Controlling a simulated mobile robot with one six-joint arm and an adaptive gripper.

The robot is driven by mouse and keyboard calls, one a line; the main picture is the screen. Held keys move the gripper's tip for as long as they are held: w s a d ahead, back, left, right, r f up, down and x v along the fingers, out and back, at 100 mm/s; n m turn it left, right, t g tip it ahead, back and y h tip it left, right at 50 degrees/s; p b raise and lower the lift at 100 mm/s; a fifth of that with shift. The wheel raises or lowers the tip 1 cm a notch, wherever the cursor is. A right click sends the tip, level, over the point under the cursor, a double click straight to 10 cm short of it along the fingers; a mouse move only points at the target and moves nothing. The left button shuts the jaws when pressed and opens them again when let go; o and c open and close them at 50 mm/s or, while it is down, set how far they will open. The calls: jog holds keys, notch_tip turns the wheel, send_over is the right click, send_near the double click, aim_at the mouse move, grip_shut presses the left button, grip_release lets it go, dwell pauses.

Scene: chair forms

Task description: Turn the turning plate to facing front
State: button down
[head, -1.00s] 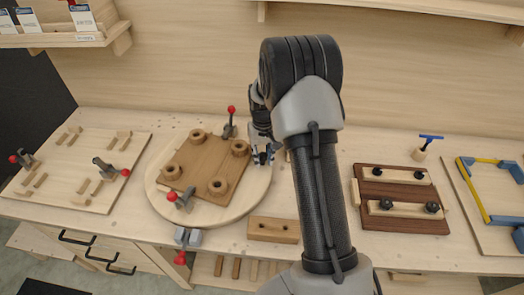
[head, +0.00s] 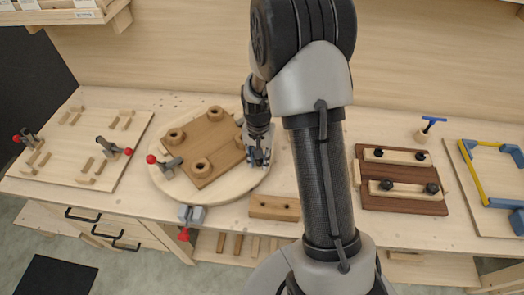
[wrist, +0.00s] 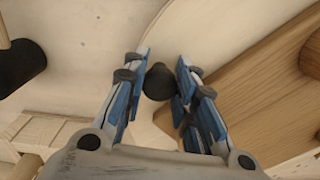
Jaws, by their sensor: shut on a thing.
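The turning plate is a round pale wooden disc (head: 235,192) on the bench, left of my arm. A brown square board (head: 212,168) lies tilted on it and bears several wooden round posts. A grey clamp with a red knob (head: 153,159) stands at the plate's left side. My gripper (head: 258,160) is low at the plate's right side, beside the board. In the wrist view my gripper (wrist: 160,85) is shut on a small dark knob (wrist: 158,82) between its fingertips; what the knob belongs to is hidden. The board (wrist: 265,80) shows close on the right there.
A grey latch with a red knob (head: 184,234) sits at the bench front edge below the plate. A wooden block (head: 274,208) lies close to the plate's right front. Fixture boards stand left (head: 75,173) and right (head: 400,205).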

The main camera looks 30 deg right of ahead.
aim_at(219, 192)
jog(key=a+m, duration=0.1)
jog(key=s+a+m, duration=0.1)
jog(key=a, duration=0.1)
jog(key=s+a, duration=0.1)
jog(key=shift+s+a+m, duration=0.2)
jog(key=shift+s+m, duration=0.05)
jog(key=shift+m, duration=0.15)
jog(key=a+m, duration=0.1)
jog(key=a, duration=0.1)
jog(key=s+a+m, duration=0.1)
jog(key=a+m, duration=0.1)
jog(key=shift+s+a, duration=0.1)
jog(key=shift+a, duration=0.25)
jog(key=shift+a+m, duration=1.1)
jog(key=shift+a, duration=0.75)
jog(key=shift+a+m, duration=0.8)
jog(key=shift+a, duration=0.45)
jog(key=c, duration=1.6)
grip_release()
jog(key=shift+o, duration=0.2)
jog(key=shift+w, duration=0.2)
